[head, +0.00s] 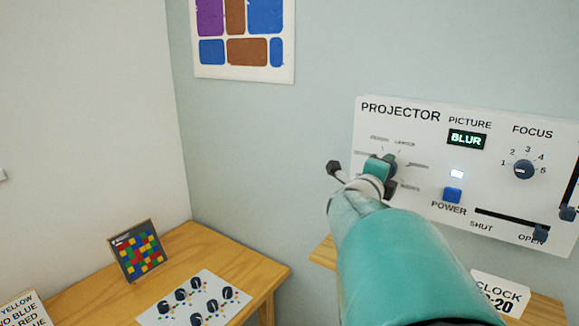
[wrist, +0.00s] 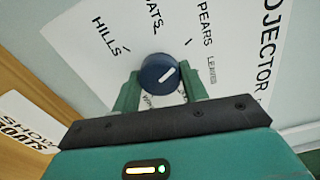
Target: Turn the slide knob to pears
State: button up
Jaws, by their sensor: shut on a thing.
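The slide knob (wrist: 156,66) is dark blue and round with a white pointer line. In the wrist view its line slants up and right, roughly between the LEAVES label (wrist: 212,68) and the PEARS label (wrist: 204,28); I cannot tell exactly which mark it meets. HILLS and BOATS are also printed around it, and another label is mostly hidden behind my gripper. My green gripper (wrist: 160,83) is shut on the knob, one finger on each side. In the head view my gripper (head: 385,166) and arm cover much of the knob on the white projector panel (head: 415,125).
The panel also bears a display (head: 467,139) reading BLUR, a focus knob (head: 524,169), a blue power button (head: 453,194) and a shut/open slider (head: 540,233). A wooden table (head: 255,270) stands lower left.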

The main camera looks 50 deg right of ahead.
jog(key=shift+w, duration=0.1)
dwell(0.4)
jog(key=o, duration=1)
jog(key=a, duration=0.4)
jog(key=s+a, duration=0.1)
jog(key=a, duration=0.4)
jog(key=s+a, duration=0.1)
jog(key=a, duration=0.3)
jog(key=shift+s+a, duration=0.15)
jog(key=shift+a, duration=0.2)
